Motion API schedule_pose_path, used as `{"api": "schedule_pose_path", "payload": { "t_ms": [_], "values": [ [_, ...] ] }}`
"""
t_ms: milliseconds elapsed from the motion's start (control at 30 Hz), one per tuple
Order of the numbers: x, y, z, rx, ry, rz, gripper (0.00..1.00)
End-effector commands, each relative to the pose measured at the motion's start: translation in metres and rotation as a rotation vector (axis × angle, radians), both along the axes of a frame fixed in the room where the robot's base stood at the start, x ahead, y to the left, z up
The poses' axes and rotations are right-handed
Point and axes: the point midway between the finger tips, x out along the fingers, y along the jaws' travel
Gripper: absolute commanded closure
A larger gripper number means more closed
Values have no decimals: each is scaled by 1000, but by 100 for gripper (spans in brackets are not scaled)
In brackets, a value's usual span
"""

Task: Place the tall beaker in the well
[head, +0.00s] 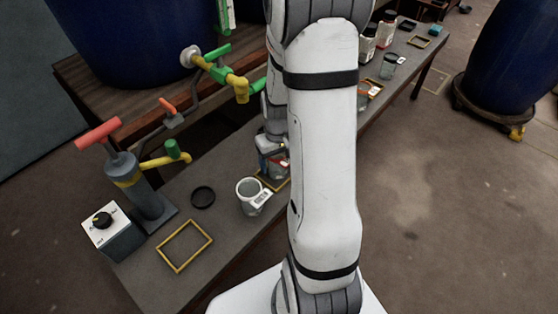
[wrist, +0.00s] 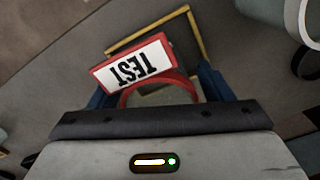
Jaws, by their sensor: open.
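My gripper (wrist: 160,88) is open, its blue fingers on either side of a vessel with a red collar (wrist: 125,97) and a red-edged tag reading TEST (wrist: 134,66). In the head view, my gripper (head: 270,148) is over a clear vessel (head: 278,170), partly hidden by my arm. The vessel stands at a yellow-framed square (head: 273,188), which also shows in the wrist view (wrist: 197,35). I cannot tell whether the vessel is fully inside the frame or if the fingers touch it. It seems to be the tall beaker. Another yellow-framed square (head: 161,258) lies empty at the front left.
A black ring (head: 203,197), a pump (head: 145,195) and a knobbed box (head: 112,232) are further left. Yellow and green taps (head: 238,86) overhang the bench. Another glass (head: 389,66) stands far right.

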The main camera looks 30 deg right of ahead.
Motion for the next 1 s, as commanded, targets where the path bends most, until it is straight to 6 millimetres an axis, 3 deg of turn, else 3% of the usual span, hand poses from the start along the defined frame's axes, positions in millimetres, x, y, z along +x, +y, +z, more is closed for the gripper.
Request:
{"api": "schedule_pose_path", "payload": {
  "t_ms": [200,400,667,833,1000],
  "values": [
    [1,0,52,-1,-5,-1,27],
    [1,-1,90,-1,-4,-1,27],
    [-2,4,114,-1,-4,2,27],
    [-20,37,146,-8,-33,16,27],
    [-60,82,182,-11,-71,33,27]
  ]
}}
